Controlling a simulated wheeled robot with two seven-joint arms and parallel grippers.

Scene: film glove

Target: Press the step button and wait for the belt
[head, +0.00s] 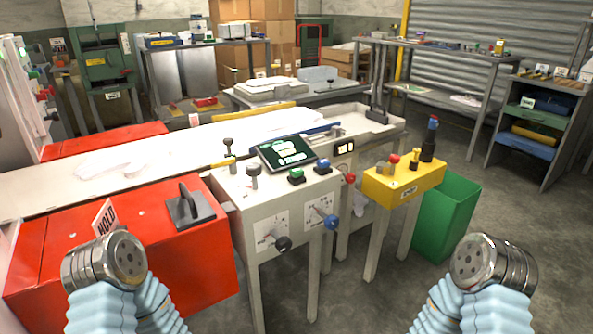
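A white control console (285,205) stands in the middle, with a tilted dark screen (288,152) showing green graphics. A green button (296,176) and a blue button (322,166) sit on its top in front of the screen. I cannot read which is the step button. The long pale belt (60,184) runs behind the console from the left towards the back right, with white film or glove-like pieces on it. Metal joints of my left and right arms show at the bottom corners, well apart from the console. No gripper fingers are visible.
A red cabinet (120,250) with a HOLD sign (105,217) stands left of the console. A yellow box (403,184) with buttons and a green bin (447,215) stand to its right. Levers with black and blue knobs stick out of the console front. The right floor is clear.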

